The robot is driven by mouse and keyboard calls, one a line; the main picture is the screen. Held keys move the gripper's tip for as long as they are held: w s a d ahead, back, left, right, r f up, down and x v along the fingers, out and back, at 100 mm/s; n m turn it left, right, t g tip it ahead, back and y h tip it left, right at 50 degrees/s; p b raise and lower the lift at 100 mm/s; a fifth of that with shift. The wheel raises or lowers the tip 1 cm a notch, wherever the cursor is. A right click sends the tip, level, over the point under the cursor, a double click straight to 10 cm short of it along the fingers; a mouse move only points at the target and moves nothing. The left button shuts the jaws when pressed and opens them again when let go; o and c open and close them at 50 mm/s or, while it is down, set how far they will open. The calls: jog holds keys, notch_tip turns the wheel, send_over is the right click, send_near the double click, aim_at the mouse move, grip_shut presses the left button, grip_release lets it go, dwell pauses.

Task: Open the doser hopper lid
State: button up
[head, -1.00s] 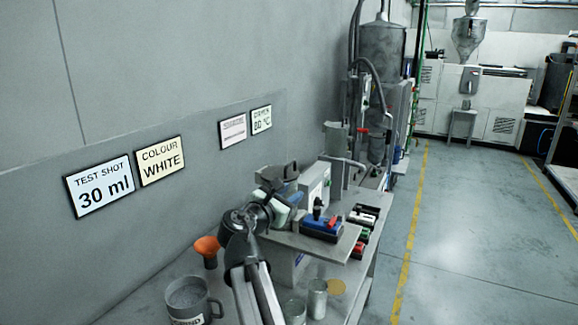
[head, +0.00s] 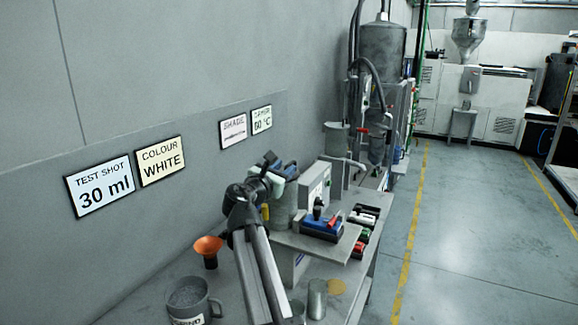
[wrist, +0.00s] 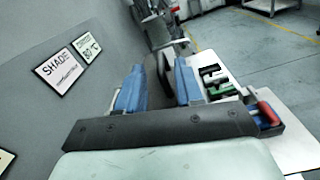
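My gripper (head: 289,169) shows in the head view above the bench, over a grey-green cylinder (head: 284,208) that looks like the doser hopper. My arm partly hides this cylinder. In the wrist view my gripper's two blue fingers (wrist: 158,88) stand wide apart, with no object clearly held. A dark, narrow upright oval (wrist: 163,72) shows between and beyond the fingertips. It may be the hopper lid seen nearly edge-on, but I cannot tell for sure, nor whether a finger touches it.
A grey control box (head: 316,184) and a blue-red device (head: 322,227) stand close right of the cylinder. An orange funnel (head: 208,246), a grey mug (head: 190,299) and a metal cup (head: 317,298) stand nearer. The wall is close on the left.

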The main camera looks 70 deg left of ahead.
aim_at(289, 165)
jog(key=shift+x, duration=1.9)
jog(key=shift+c, duration=0.5)
grip_shut()
